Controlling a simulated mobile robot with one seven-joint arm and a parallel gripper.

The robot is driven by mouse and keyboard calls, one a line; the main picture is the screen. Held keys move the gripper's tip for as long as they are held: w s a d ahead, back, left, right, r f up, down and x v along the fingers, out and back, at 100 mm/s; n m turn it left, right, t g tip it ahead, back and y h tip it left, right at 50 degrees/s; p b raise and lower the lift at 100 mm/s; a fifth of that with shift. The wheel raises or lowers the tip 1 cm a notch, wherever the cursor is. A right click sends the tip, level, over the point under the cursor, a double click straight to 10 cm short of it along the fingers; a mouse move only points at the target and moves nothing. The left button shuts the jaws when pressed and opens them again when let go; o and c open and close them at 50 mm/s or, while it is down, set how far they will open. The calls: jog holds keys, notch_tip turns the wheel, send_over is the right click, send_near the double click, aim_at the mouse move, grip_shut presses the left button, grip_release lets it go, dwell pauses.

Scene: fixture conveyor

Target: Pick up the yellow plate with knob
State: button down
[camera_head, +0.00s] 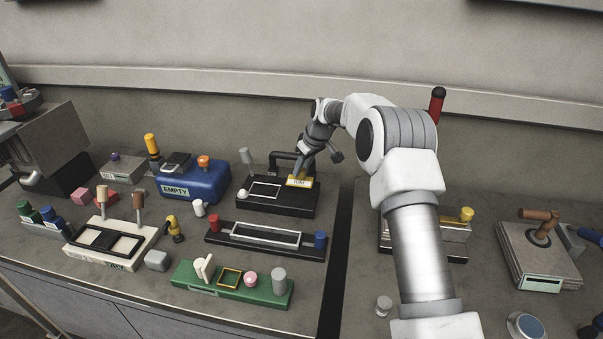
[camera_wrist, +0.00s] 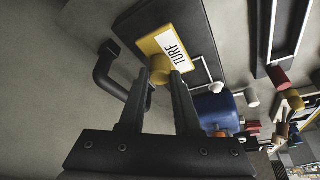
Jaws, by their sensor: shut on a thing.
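The yellow plate (camera_head: 300,182) shows at the right part of the black fixture (camera_head: 262,204) in the head view. My fingers hide part of the knob.
A black handle (camera_wrist: 106,72) arches close beside my gripper. A grey-topped post (camera_head: 246,157) stands on the fixture's left. A blue box marked EMPTY (camera_head: 207,182) is to the left, and a black tray with a white frame (camera_head: 265,236) lies in front.

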jog(key=s+d+r+b, duration=0.1)
jog(key=s+r, duration=0.5)
jog(key=s, duration=0.4)
jog(key=shift+d, duration=0.15)
dwell(0.4)
